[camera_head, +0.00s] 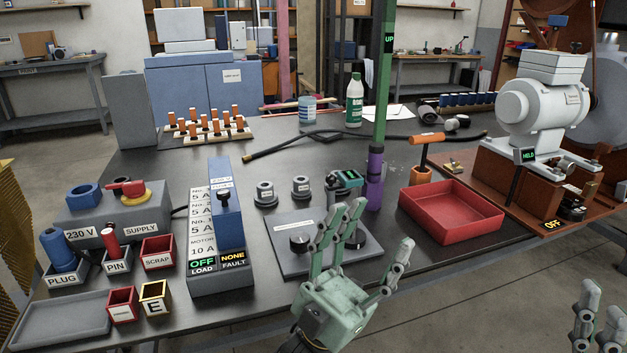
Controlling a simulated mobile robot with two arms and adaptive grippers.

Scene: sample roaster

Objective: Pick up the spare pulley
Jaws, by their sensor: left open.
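My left gripper (376,228) is in front of the grey plate (285,262), fingers spread and empty, pointing away over the plate's right side. A dark round knob-like part (300,241) sits on the plate, left of the fingers. Another dark part (356,239) is partly hidden behind them. Two small grey round pieces with labels (264,193) (301,187) stand on the table behind the plate. I cannot tell which of these round parts is the spare pulley; the labels are too small to read. My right gripper (597,315) is at the lower right corner, partly cut off.
A purple and green post (375,175) stands just behind the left fingers. A red tray (450,235) and an orange-handled tool (427,139) are to the right. A motor (540,105) stands beyond. A switch panel (218,265) and small bins are left.

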